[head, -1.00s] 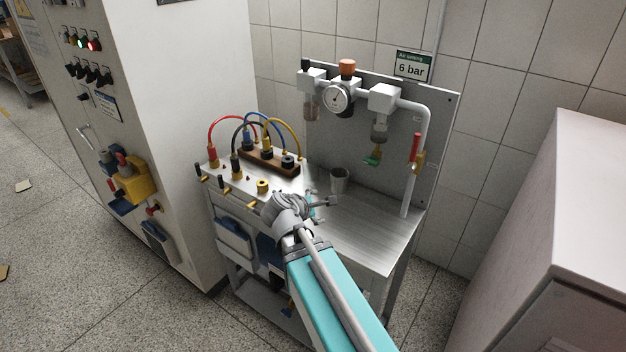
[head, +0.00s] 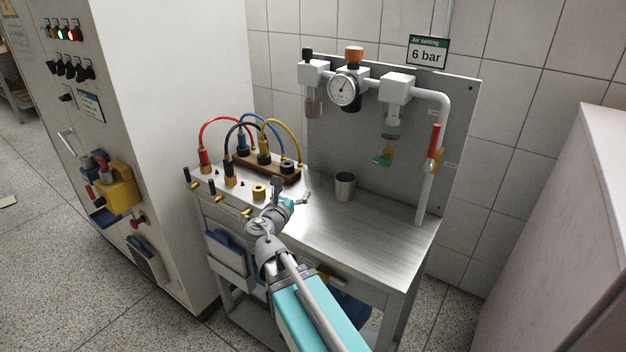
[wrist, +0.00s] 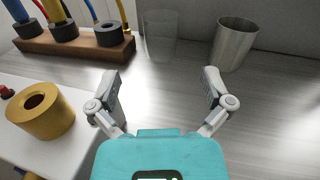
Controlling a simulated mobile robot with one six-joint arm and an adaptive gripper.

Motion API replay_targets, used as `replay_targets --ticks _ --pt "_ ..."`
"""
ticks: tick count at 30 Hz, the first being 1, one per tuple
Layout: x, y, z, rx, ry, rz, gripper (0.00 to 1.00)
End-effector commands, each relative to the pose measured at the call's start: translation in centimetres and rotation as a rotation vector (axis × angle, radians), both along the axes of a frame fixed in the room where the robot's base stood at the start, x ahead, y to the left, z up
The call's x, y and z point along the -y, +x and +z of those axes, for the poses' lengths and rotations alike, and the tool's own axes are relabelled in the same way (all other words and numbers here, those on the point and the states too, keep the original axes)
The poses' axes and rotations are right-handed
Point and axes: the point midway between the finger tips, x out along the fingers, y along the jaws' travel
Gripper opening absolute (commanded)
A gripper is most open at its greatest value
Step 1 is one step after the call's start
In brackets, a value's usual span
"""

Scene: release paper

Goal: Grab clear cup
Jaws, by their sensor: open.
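The clear cup (wrist: 160,36) stands upright on the metal tabletop near the top centre of the wrist view. It is faint and see-through, and I cannot make it out in the head view. My gripper (wrist: 161,80) is open and empty, its two fingers spread on either side of the picture's middle. The clear cup is beyond the fingertips, between their lines, and not touched. In the head view my gripper (head: 290,194) is over the table's front left part.
A grey metal cup (wrist: 235,43) stands right of the clear cup; the head view shows it too (head: 345,186). A wooden block with cable plugs (wrist: 75,40) and a yellow ring (wrist: 40,110) are on the left. The tabletop's right side (head: 375,245) is clear.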

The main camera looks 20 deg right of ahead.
Motion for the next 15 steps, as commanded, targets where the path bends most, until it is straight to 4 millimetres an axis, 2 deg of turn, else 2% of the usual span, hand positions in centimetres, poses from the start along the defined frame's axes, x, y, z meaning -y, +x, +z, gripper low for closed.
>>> replay_targets --ticks 8,15 --pt "1.0 0.2 0.0 0.001 0.003 -0.012 1.00" --pt "2.7 2.0 0.0 0.002 0.004 -0.016 1.00"
